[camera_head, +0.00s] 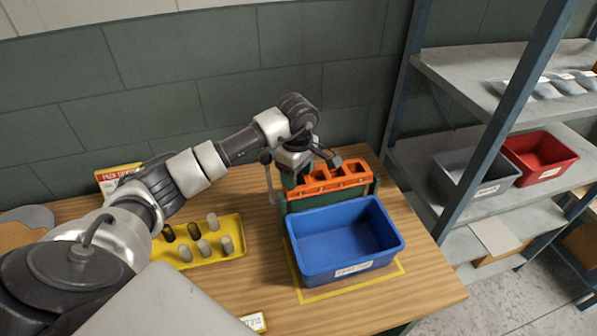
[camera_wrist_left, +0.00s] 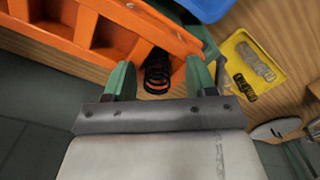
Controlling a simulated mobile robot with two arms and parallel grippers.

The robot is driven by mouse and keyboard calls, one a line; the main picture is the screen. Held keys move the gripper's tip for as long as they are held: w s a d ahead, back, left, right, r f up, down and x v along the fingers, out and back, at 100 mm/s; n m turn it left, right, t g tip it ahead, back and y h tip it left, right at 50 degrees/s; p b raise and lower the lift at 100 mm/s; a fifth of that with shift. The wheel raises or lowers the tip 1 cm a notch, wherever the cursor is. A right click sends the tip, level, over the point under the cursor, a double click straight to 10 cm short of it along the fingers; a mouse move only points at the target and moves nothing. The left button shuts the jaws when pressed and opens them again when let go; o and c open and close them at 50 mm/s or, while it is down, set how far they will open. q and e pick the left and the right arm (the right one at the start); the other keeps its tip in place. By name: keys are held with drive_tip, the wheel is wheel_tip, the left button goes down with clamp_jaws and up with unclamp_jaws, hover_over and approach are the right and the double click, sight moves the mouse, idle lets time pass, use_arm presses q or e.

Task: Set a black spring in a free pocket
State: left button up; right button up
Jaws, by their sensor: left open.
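An orange rack (camera_head: 345,180) with several open pockets stands on the table behind the blue bin. In the left wrist view the rack (camera_wrist_left: 100,25) runs across the upper left. A black spring (camera_wrist_left: 157,72) is at the rack's end pocket, between my left gripper's green fingers; how deep it sits cannot be told. My left gripper (camera_wrist_left: 159,80) is open around the spring, and in the head view the gripper (camera_head: 298,172) is over the rack's left end. A yellow tray (camera_head: 233,255) holds several grey and dark springs. My right gripper is out of view.
A blue bin (camera_head: 343,238) stands just in front of the rack. A shelf unit (camera_head: 475,80) on the right carries a grey bin (camera_head: 470,180) and a red bin (camera_head: 540,155). The wall (camera_head: 180,80) is close behind. Bare table lies between the tray and the blue bin.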

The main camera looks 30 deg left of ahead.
use_arm(q)
drive_tip(key=r+b, duration=0.2)
drive_tip(key=r, duration=0.8)
drive_tip(key=shift+w+r, duration=0.2)
wheel_tip(320, 180, up, 6)
drive_tip(key=p, duration=0.4)
drive_tip(key=s+d+p, duration=0.1)
drive_tip(key=s+d, duration=0.9)
drive_tip(key=d, duration=0.2)
drive_tip(key=shift+s, duration=0.25)
